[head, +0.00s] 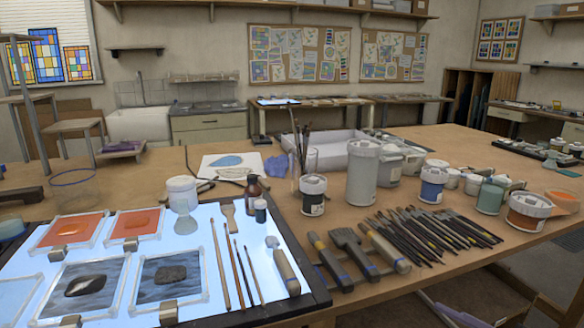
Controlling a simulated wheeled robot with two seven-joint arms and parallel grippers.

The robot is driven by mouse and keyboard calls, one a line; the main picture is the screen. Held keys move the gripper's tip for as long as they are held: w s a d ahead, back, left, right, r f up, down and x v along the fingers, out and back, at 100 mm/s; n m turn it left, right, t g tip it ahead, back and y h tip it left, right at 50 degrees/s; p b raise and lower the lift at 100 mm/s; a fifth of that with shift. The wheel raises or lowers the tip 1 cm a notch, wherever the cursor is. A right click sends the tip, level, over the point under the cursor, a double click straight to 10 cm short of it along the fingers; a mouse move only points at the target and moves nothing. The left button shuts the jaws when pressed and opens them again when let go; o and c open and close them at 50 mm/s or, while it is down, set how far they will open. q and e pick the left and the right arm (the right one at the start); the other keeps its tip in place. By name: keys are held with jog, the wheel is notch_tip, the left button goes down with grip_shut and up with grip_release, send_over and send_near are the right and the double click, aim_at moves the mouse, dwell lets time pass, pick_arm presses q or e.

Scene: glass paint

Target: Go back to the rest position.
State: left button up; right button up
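Neither of my grippers shows in the head view, and no part of my arms can be made out. The lit light table (205,303) lies in front at the left, with framed orange and grey glass panes on it. Several brushes and a clear-based jar with a white lid (182,193) also stand or lie on it. The wooden worktable (400,290) extends to the right and behind it.
Dark-handled tools (435,232) lie in a row at the right. A tall white canister (362,172), a brown bottle (253,193) and several paint jars (433,184) stand upright behind. The table's front right strip is bare.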

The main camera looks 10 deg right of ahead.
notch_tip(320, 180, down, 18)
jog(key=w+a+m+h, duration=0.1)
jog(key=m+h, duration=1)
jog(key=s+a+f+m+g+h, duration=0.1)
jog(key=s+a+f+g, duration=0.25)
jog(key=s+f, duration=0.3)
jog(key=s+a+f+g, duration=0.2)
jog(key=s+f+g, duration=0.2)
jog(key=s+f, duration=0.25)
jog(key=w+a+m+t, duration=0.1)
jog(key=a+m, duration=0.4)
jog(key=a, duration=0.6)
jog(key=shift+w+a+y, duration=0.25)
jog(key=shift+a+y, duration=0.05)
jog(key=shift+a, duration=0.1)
